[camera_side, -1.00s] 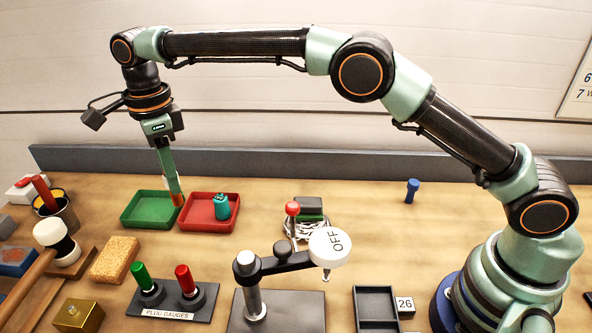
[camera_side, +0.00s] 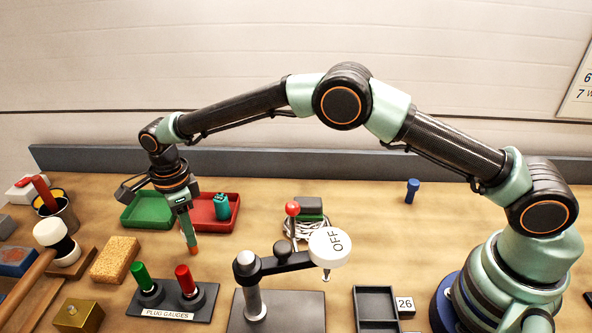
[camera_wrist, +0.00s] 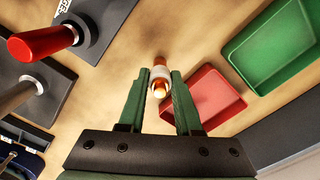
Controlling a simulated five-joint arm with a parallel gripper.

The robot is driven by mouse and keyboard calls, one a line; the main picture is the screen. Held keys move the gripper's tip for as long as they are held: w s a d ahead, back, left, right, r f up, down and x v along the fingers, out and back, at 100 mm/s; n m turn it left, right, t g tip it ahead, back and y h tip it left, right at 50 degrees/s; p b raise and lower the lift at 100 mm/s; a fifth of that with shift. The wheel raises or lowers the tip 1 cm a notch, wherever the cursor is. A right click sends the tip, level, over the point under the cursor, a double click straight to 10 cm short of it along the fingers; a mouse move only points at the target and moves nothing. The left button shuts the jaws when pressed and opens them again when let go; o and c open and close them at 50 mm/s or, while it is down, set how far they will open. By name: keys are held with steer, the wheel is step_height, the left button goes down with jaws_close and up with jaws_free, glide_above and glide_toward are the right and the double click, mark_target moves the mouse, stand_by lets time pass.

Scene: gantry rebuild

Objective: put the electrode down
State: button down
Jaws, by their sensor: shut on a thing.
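My gripper (camera_side: 191,243) points down over the bare bench, in front of the red and green trays and behind the plug gauges. It is shut on the electrode (camera_wrist: 160,84), a short cylinder with a pale band and a shiny copper end, seen between the two green fingertips (camera_wrist: 160,74) in the wrist view. In the side view only the orange-brown lower end of the electrode (camera_side: 193,251) shows. I cannot tell whether it touches the bench top.
The red tray (camera_side: 214,230), holding a teal piece (camera_side: 222,208), and the green tray (camera_side: 140,225) stand behind my gripper. The plug gauge stand (camera_side: 172,306) is in front, with a red handle (camera_side: 184,279) close by. A yellow sponge (camera_side: 115,259) lies left. Bare bench surrounds the electrode.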

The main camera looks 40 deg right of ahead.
steer(key=c, duration=0.6)
jaws_free()
steer(key=shift+f, duration=0.1)
